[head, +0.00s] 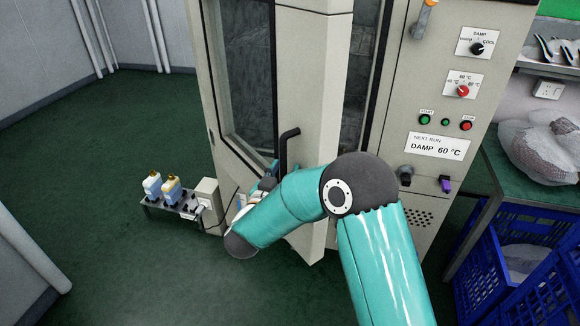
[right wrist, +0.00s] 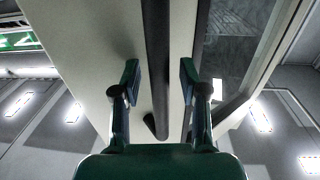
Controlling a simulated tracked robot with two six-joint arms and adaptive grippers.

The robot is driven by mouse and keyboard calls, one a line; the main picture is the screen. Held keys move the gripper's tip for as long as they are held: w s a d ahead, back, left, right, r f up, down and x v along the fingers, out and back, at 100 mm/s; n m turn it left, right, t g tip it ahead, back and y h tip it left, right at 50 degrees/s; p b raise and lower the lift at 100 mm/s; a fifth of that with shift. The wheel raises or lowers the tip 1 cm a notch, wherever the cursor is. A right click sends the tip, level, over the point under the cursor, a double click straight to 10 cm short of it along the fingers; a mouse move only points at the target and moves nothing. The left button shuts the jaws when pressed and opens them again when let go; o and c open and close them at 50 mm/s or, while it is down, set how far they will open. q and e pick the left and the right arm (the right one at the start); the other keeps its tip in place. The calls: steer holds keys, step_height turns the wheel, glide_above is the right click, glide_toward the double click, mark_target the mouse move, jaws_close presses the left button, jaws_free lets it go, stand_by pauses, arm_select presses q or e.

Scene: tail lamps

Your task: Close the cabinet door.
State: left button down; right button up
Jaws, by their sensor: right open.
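The cabinet (head: 398,110) is a tall light-grey unit. Its door (head: 315,95) has a window and stands ajar, with a dark gap (head: 362,70) between it and the control panel. A black vertical bar handle (head: 284,152) is on the door; its lower part is hidden behind my right arm in the head view. My right gripper (head: 268,176) is at the handle's lower end, partly hidden by its own arm. In the right wrist view its open fingers (right wrist: 159,82) stand on either side of the handle (right wrist: 157,45), apart from it. My left gripper is not in view.
A low stand (head: 172,207) with small bottles is on the floor left of the door. Blue crates (head: 487,275) and a green table (head: 530,187) with a wrapped bundle (head: 540,148) are at the right. The green floor (head: 110,140) at left is clear.

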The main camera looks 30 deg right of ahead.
jaws_close()
